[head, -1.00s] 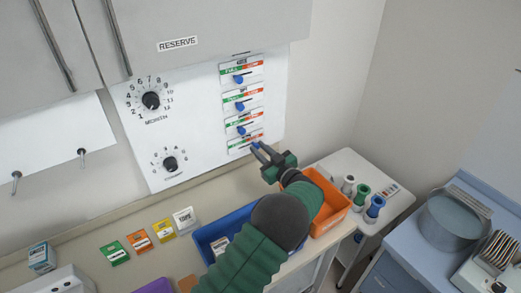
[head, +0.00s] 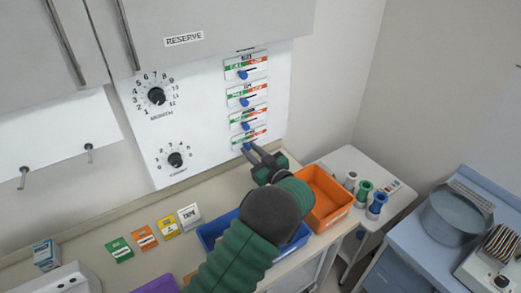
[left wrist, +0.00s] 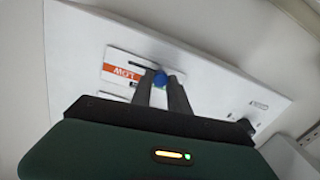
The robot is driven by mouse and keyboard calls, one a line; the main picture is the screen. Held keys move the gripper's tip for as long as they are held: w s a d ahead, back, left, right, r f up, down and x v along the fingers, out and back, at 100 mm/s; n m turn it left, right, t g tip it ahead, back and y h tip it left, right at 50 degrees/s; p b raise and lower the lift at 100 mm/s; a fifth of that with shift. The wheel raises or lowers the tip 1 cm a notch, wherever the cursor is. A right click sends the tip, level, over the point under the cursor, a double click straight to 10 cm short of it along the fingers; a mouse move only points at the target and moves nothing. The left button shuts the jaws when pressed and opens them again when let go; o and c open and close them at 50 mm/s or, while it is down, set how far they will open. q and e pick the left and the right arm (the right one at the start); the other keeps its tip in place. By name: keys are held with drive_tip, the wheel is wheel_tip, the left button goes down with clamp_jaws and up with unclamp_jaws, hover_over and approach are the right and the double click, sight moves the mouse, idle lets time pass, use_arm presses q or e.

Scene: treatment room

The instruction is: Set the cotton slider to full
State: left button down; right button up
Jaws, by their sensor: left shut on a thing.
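The white wall panel holds a column of slider cards, each with a green band at left, an orange band at right and a blue knob. Names on the cards are too small to read, so I cannot tell which is cotton. My left gripper (head: 251,150) is shut on the blue knob (left wrist: 159,79) of the lowest slider card (head: 258,135). The knob sits left of the card's middle in the head view, on the green side. In the left wrist view the slot runs away from the knob toward the orange LOW band (left wrist: 124,73). My right gripper is out of view.
Upper slider knobs (head: 243,75) sit just above my gripper. Two dials (head: 156,96) are to the left. Below are an orange bin (head: 328,205), a blue bin (head: 207,237) and small cartons (head: 144,238). A cart with coloured spools (head: 364,188) stands right.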

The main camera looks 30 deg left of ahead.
use_arm(q)
drive_tip(key=shift+s+a+r, duration=0.15)
drive_tip(key=shift+s+a, duration=0.25)
drive_tip(key=shift+a, duration=0.2)
drive_tip(key=shift+w+a, duration=0.1)
drive_tip(key=shift+w+d, duration=0.1)
drive_tip(key=shift+d, duration=0.1)
drive_tip(key=c, duration=1.5)
unclamp_jaws()
drive_tip(key=shift+w+d, duration=0.15)
drive_tip(key=shift+d, duration=0.1)
drive_tip(key=shift+o, duration=1.1)
drive_tip(key=shift+a+f, duration=0.15)
drive_tip(key=shift+f, duration=0.05)
drive_tip(key=b+v, duration=0.4)
drive_tip(key=v, duration=1.2)
drive_tip(key=shift+s+f, duration=0.2)
drive_tip(key=shift+s, duration=0.05)
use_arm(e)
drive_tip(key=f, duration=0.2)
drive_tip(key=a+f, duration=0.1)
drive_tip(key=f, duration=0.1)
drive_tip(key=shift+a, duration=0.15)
